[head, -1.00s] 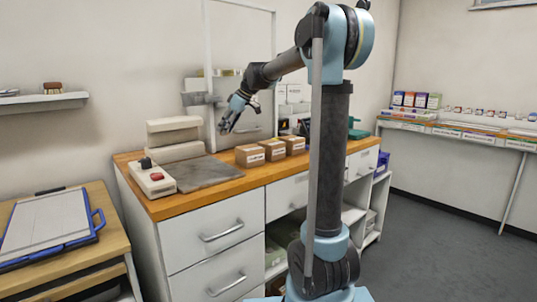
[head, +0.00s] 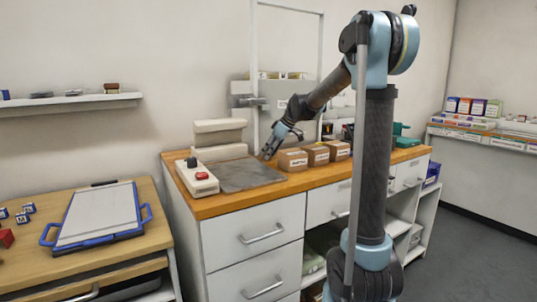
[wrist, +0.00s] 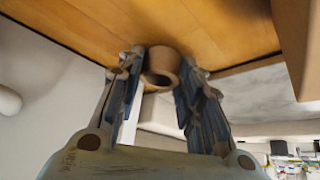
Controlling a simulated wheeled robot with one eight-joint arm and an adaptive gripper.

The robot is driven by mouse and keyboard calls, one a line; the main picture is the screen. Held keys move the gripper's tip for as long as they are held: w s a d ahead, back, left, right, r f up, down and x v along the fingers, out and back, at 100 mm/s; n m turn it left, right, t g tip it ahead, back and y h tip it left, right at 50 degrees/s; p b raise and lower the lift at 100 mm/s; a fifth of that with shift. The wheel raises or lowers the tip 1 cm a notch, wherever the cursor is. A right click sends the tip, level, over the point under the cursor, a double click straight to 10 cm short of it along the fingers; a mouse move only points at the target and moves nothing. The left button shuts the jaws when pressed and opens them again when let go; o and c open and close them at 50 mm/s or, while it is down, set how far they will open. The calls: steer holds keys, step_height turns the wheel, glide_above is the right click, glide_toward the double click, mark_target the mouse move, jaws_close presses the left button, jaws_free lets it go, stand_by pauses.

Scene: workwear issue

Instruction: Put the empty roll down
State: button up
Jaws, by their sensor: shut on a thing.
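The empty roll (wrist: 163,62), a short brown cardboard tube with an open hollow end, sits between the fingers in the wrist view. My gripper (wrist: 160,74) is shut on it, with one finger on each side. Beyond the roll is the wooden worktop (wrist: 110,30); I cannot tell whether the roll touches it. In the head view my gripper (head: 268,152) points down low over the worktop (head: 225,205), between the grey mat and the cardboard boxes. The roll cannot be made out in the head view.
Several cardboard boxes (head: 292,160) stand close to the right of my gripper. A grey mat (head: 247,174) and a cream device with a red button (head: 197,177) are to its left. A white frame rises behind.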

steer(key=o, duration=0.7)
steer(key=shift+o, duration=0.2)
steer(key=v, duration=1.2)
steer(key=shift+s, duration=0.15)
